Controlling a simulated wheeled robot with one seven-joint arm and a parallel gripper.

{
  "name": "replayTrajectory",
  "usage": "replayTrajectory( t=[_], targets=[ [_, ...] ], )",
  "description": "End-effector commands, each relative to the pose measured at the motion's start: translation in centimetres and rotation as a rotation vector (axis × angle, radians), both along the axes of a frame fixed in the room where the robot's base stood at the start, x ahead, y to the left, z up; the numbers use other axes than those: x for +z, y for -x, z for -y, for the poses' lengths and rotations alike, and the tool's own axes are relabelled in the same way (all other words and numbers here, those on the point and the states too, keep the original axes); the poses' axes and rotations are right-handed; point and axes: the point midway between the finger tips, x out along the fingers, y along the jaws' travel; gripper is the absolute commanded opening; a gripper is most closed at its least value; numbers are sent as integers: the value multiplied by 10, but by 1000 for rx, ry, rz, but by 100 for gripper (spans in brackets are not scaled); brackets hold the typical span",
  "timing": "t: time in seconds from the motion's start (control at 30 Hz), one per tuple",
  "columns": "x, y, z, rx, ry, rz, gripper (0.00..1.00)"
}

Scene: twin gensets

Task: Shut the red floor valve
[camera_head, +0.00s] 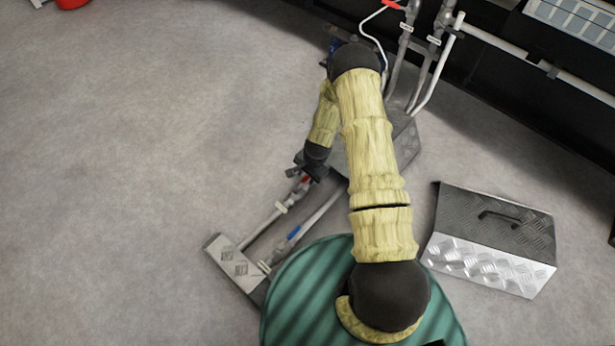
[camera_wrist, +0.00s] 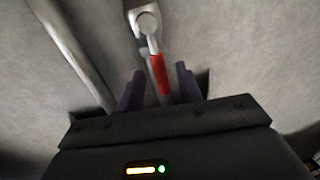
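In the wrist view the red lever (camera_wrist: 159,73) runs from a grey metal pivot (camera_wrist: 146,20) down between the two purple fingers of my gripper (camera_wrist: 160,71). The fingers are spread, with a gap on each side of the lever. I cannot tell how deep the lever sits between them.
A second pipe with a blue handle (camera_head: 293,232) runs alongside, close to the right. Both pipes end at a metal plate box (camera_head: 233,262). A checker-plate box (camera_head: 492,240) stands at right. Upright pipes (camera_head: 425,60) rise at the back.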

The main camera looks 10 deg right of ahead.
Motion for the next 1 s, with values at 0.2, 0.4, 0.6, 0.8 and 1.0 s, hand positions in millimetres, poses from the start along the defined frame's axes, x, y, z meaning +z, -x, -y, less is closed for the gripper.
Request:
replayTrajectory(
  t=[0.2, 0.4, 0.6, 0.8, 1.0],
  targets=[
    [1, 0, 0, 0, 0, 0, 22],
    [1, 0, 0, 0, 0, 0, 0],
    [1, 0, 0, -4, 0, 0, 0],
    [2, 3, 1, -38, -1, -2, 0],
    [4, 7, 3, -126, -1, -3, 0]
  ],
)
